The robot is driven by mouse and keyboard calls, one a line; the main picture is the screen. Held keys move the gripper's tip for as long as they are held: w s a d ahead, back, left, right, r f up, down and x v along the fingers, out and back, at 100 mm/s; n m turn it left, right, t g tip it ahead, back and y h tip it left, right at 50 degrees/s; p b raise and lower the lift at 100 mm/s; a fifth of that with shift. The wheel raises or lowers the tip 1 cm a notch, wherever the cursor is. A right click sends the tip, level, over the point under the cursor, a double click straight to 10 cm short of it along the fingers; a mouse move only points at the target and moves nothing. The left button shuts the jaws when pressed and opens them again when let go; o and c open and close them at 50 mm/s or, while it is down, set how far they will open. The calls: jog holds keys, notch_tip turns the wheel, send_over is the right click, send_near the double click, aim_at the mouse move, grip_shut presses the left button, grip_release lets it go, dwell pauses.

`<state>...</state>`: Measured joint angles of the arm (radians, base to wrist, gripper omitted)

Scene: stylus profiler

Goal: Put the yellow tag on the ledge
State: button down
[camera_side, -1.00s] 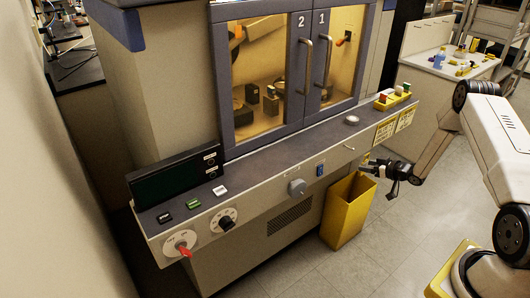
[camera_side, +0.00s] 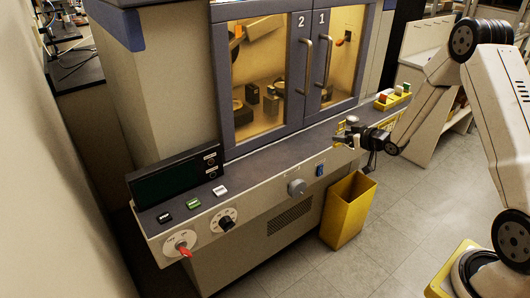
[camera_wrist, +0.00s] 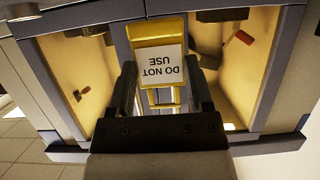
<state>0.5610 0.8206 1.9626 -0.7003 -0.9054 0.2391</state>
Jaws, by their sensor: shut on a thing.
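The yellow tag (camera_wrist: 160,34) shows in the wrist view with a white "DO NOT USE" label, upside down in the picture. My gripper (camera_wrist: 161,92) is shut on it, one finger on each side. In the side view, my gripper (camera_side: 350,135) is at the front edge of the ledge, near its right part. Only a small yellow bit of the tag (camera_side: 340,128) shows there. I cannot tell whether the tag touches the ledge. The ledge (camera_side: 275,155) is the long dark shelf along the machine's front, below the doors.
On the ledge are a black display box (camera_side: 176,175) at left, several small buttons, and a yellow tray (camera_side: 393,100) with blocks at right. A round silver piece (camera_side: 352,119) is close to my gripper. A yellow bin (camera_side: 347,210) stands below. The ledge's middle is clear.

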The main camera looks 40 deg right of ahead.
jog(key=s+a+r, duration=0.2)
jog(key=a+r, duration=0.6)
jog(key=a, duration=0.1)
jog(key=shift+a, duration=0.35)
jog(key=w+f, duration=0.3)
jog(key=w, duration=0.1)
jog(key=w+d+f, duration=0.1)
jog(key=w+f, duration=0.1)
jog(key=w, duration=0.2)
jog(key=w+d+f, duration=0.1)
jog(key=w+f, duration=0.2)
jog(key=w, duration=0.1)
jog(key=shift+w+d+f, duration=0.2)
jog(key=shift+w+f, duration=0.05)
jog(key=shift+f, duration=0.05)
jog(key=shift+w+d+f, duration=0.1)
jog(key=shift+w+f, duration=0.2)
